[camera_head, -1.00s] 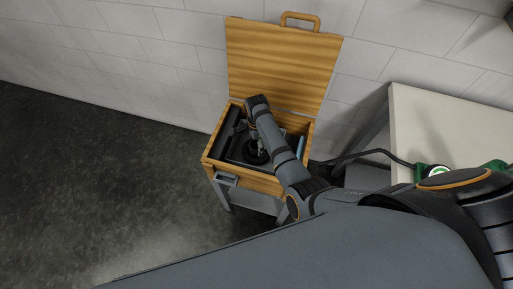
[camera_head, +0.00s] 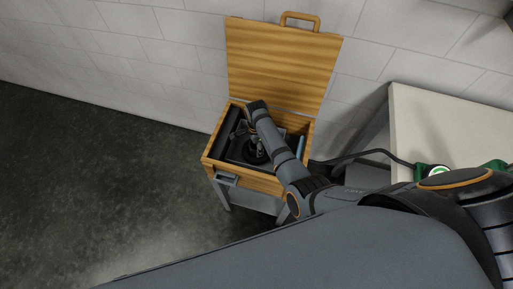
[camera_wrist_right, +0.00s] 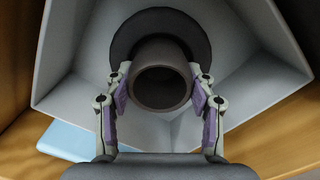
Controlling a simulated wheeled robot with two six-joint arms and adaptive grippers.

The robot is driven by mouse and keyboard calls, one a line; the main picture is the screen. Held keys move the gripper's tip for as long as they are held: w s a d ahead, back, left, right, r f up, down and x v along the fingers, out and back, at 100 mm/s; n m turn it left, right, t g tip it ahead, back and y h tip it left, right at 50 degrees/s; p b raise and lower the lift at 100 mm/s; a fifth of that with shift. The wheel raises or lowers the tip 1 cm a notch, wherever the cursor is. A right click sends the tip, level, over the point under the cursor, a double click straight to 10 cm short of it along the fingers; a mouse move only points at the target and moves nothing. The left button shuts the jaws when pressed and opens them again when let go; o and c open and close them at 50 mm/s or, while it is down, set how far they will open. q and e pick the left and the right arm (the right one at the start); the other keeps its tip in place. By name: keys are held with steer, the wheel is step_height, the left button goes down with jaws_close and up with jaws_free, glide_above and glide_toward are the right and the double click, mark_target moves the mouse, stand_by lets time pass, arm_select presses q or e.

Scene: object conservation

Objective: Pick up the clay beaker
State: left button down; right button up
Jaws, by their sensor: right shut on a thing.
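The clay beaker (camera_wrist_right: 162,92) is a dark brown round vessel with an open mouth, seen from above in the right wrist view. A wider dark disc (camera_wrist_right: 128,40) shows behind it. My right gripper (camera_wrist_right: 161,88) has a finger on each side of the beaker and is shut on it. In the head view my right gripper (camera_head: 258,147) is down inside the open wooden case, and the beaker is hard to make out there. A grey tray-like holder (camera_wrist_right: 82,85) with sloping walls surrounds the beaker. My left gripper is not in view.
The wooden case (camera_head: 250,181) stands on a grey stand, its lid (camera_head: 282,65) raised against the tiled wall. A light blue item (camera_wrist_right: 85,143) lies beside the grey holder. A pale table (camera_head: 440,125) with green items is at the right. The floor at left is clear.

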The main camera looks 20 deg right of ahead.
step_height(320, 180, up, 3)
steer(key=shift+w+f, duration=0.1)
steer(key=shift+f, duration=0.1)
steer(key=s+d+r, duration=0.5)
steer(key=s+r, duration=0.5)
steer(key=s, duration=0.3)
steer(key=shift+s+r, duration=0.15)
steer(key=shift+s, duration=0.05)
